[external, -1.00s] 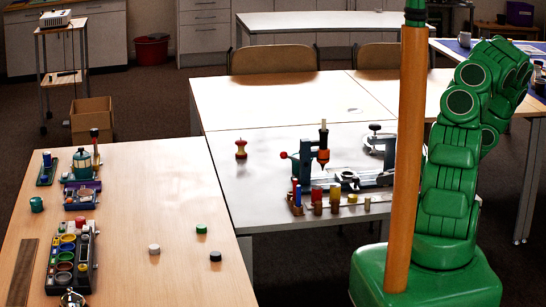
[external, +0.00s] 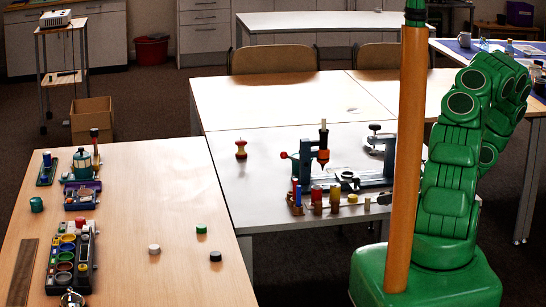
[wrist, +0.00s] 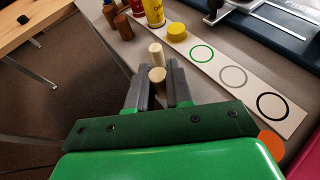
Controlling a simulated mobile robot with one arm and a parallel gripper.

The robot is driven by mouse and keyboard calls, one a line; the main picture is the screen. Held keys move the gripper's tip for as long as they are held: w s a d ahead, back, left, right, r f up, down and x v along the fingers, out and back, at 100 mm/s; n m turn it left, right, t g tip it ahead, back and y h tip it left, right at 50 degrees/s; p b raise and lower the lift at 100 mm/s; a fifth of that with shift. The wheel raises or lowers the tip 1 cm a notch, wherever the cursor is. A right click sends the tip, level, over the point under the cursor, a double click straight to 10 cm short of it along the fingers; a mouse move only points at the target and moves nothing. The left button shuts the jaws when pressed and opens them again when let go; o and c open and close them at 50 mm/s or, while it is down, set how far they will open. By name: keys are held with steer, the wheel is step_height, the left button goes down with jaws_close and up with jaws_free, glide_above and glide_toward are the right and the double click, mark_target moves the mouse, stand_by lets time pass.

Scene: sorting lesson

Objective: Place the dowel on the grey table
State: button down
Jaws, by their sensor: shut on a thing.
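A pale wooden dowel (wrist: 157,76) is between the fingers of my gripper (wrist: 159,88) in the wrist view; the gripper is shut on it. A second, similar pale cylinder (wrist: 156,53) stands just beyond it and also shows in the external view (external: 367,203). My gripper is hidden or unclear in the external view, with the orange-brown pole in front of the arm. I cannot tell whether the held dowel touches the table.
A white strip with coloured rings (wrist: 232,75) lies on the grey table, with a yellow cylinder (wrist: 176,32) by it. Bottles (wrist: 153,12) stand in a row at its left. A clamp device (external: 345,178) stands behind.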

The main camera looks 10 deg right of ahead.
steer(key=shift+f, duration=1)
steer(key=shift+f, duration=0.1)
steer(key=c, duration=1)
jaws_free()
